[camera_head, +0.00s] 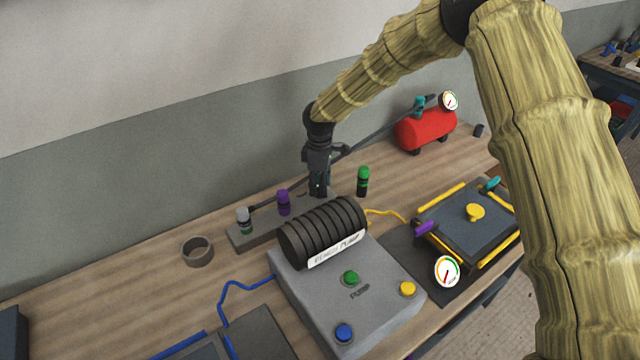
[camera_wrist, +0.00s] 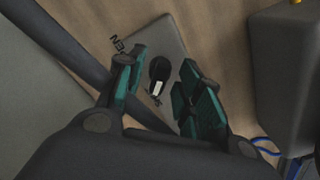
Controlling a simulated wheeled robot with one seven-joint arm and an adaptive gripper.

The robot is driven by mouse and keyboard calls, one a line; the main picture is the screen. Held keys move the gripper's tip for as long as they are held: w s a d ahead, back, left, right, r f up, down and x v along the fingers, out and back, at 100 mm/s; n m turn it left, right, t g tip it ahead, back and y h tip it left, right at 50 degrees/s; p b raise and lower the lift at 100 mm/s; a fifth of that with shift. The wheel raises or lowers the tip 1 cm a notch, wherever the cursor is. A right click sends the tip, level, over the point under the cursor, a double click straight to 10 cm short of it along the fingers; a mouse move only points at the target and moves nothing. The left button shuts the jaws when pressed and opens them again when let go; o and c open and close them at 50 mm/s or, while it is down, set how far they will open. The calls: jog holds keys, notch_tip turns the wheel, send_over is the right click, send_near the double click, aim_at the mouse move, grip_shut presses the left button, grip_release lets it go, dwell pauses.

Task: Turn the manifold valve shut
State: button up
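The manifold is a long grey block (camera_head: 262,233) on the bench against the wall, and its grey end also fills the middle of the wrist view (camera_wrist: 172,48). A black valve knob with a white mark (camera_wrist: 158,75) sits on that end, with partly hidden lettering beside it. My gripper (camera_head: 318,190) points down over the right end of the manifold. In the wrist view my gripper (camera_wrist: 160,92) is open, with one teal-padded finger on each side of the knob. I see gaps between the pads and the knob. The head view hides the knob behind my gripper.
The black ribbed pump (camera_head: 325,230) is close in front. A dark pipe (camera_head: 385,117) passes behind my gripper towards a red tank (camera_head: 425,130).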

jog(key=shift+r, duration=0.1)
notch_tip(320, 180, up, 12)
dwell(0.5)
